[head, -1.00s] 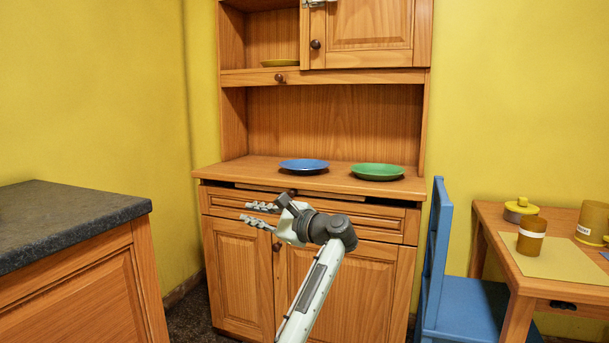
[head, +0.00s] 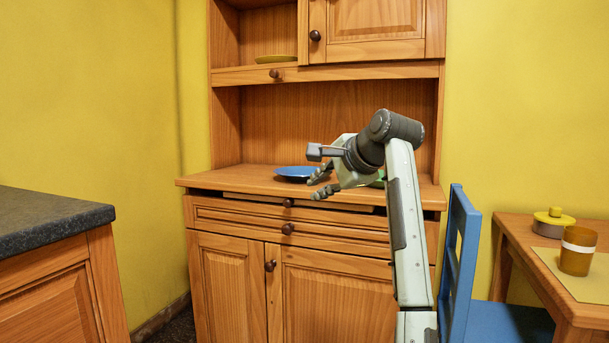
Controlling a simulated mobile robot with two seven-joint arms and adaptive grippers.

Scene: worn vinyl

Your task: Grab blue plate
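The blue plate (head: 293,173) lies flat on the wooden cupboard's counter (head: 235,176), left of its middle. The gripper hides the plate's right end.
A yellow plate (head: 275,59) lies on the upper shelf. The upper cupboard (head: 375,20) overhangs the counter. A dark worktop (head: 45,222) is at left. A blue chair (head: 462,260) and a table (head: 520,235) with a cup (head: 577,255) and a lidded pot (head: 552,226) are at right.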

